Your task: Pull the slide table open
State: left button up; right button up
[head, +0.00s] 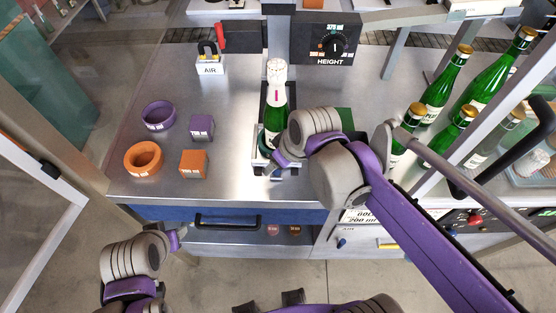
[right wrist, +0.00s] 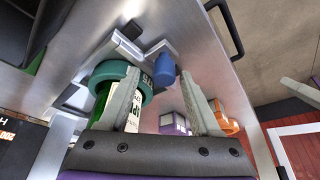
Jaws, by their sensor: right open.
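The slide table (head: 257,158) is a metal carriage at the front of the steel bench, with a green bottle (head: 277,115) standing upright at it, its top covered in white foil. My right gripper (head: 277,166) is low in front of the bottle, partly hidden by its own wrist. In the right wrist view its two fingers (right wrist: 162,100) are apart, with a blue knob (right wrist: 165,68) showing between them; contact cannot be told. A teal ring (right wrist: 145,95) sits around the bottle beside the left finger. My left gripper (head: 177,238) is left of the drawer front, its fingers too small to judge.
Purple and orange rings and blocks (head: 193,161) lie left on the bench. Several green bottles (head: 440,90) stand right, behind a metal rail. A HEIGHT dial box (head: 328,38) and an AIR valve (head: 210,60) are behind. A black drawer handle (head: 227,221) is at the front.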

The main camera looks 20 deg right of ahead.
pick_arm(q)
jog(key=shift+w+r+p, duration=0.2)
jog(key=shift+r+p, duration=0.15)
jog(key=shift+r, duration=0.15)
pick_arm(e)
jog(key=v, duration=1)
jog(key=shift+s+r, duration=0.2)
jog(key=shift+r, duration=0.1)
